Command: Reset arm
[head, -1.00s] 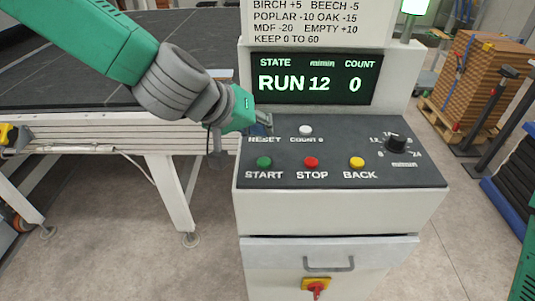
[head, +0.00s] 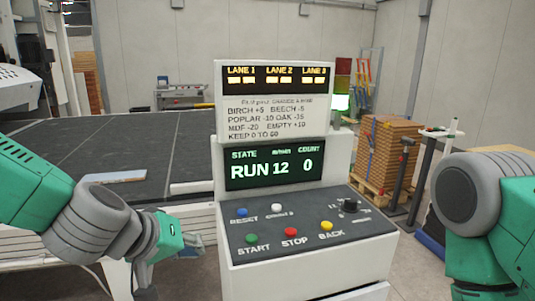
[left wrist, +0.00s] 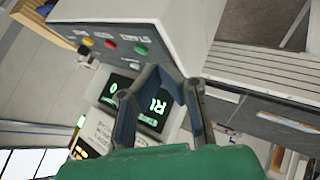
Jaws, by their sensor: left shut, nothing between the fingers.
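My left arm comes in from the left in the head view. Its gripper (head: 192,244) is beside the left side of the control console (head: 310,275), apart from the buttons. The fingers (left wrist: 160,78) are shut and empty in the left wrist view, with the console beyond them. The blue RESET button (head: 241,212) is uncovered. The state display (head: 274,166) reads RUN 12 and COUNT 0. My right arm shows at the right edge; its gripper is out of view.
The console also has white COUNT 0 (head: 277,208), green START (head: 251,239), red STOP (head: 290,232) and yellow BACK (head: 326,225) buttons and a black knob (head: 349,204). A pale board (head: 115,177) lies on the dark conveyor (head: 130,143). Stacked wood (head: 392,155) stands behind right.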

